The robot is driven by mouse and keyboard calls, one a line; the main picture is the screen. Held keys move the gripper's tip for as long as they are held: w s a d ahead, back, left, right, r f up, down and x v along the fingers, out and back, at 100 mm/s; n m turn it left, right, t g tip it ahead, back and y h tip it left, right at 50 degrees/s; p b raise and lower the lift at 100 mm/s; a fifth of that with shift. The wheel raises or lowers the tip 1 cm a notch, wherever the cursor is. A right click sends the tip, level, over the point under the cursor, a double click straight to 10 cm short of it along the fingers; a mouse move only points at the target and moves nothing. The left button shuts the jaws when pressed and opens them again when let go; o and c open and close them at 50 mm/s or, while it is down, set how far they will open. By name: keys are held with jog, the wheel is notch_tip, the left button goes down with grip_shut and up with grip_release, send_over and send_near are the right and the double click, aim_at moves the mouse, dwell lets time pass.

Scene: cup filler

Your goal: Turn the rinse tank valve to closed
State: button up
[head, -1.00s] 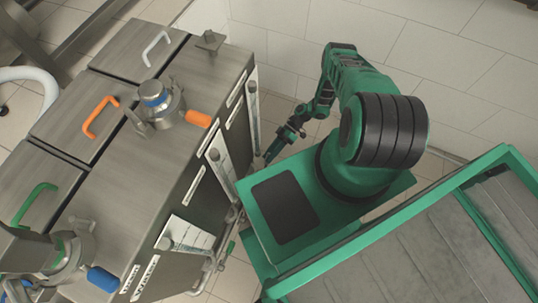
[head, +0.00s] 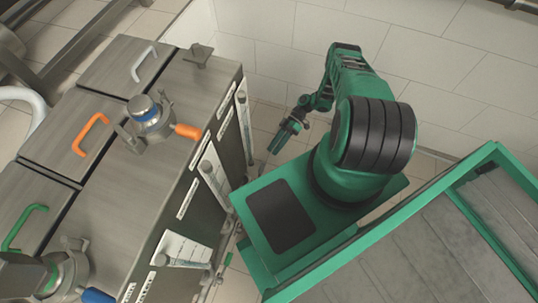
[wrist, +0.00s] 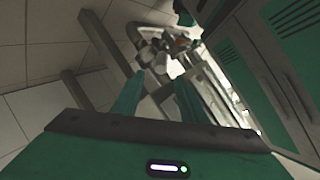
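The steel tank unit (head: 150,190) stands on the left in the head view, with an orange-handled valve (head: 188,131) and a blue-handled valve (head: 98,295) on top. A small green handle (head: 228,260) shows low by the pipes on its right side. I cannot tell which of these belongs to the rinse tank. My gripper (head: 283,143) is low, right of the tank's side and apart from it. In the wrist view the fingers of my gripper (wrist: 158,95) are apart with nothing between them. A blurred fitting with a red part (wrist: 182,42) lies beyond them.
The tank's lids carry grey (head: 143,64), orange (head: 91,135) and green (head: 25,228) handles. A tiled wall (head: 280,50) stands behind my arm. The floor gap between tank and my base is narrow.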

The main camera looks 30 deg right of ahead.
jog(key=shift+w+d+r, duration=0.2)
jog(key=shift+d, duration=0.35)
